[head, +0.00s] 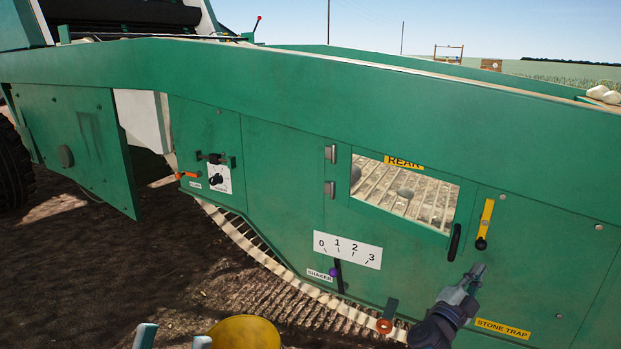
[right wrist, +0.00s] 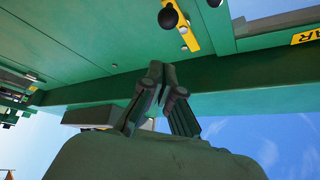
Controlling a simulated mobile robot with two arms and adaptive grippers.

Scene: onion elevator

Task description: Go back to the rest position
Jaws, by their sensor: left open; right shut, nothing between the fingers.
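My right gripper (head: 475,278) is shut and empty in front of the green side panel, just above the yellow STONE TRAP label (head: 502,328). In the right wrist view its closed fingers (right wrist: 160,82) point up towards the green panel, with nothing between them. In the head view my left gripper (head: 175,334) shows only as two pale, separated fingertips at the bottom edge, apart from the machine. It is open, and the rest of it is out of frame.
The green machine wall (head: 280,190) fills the view. Near my right gripper are a black handle (head: 455,242), a yellow lever (head: 485,222) and an orange-ended lever (head: 386,322). A shaker scale (head: 347,249) is further left. A yellow rounded object (head: 245,333) stands at the bottom.

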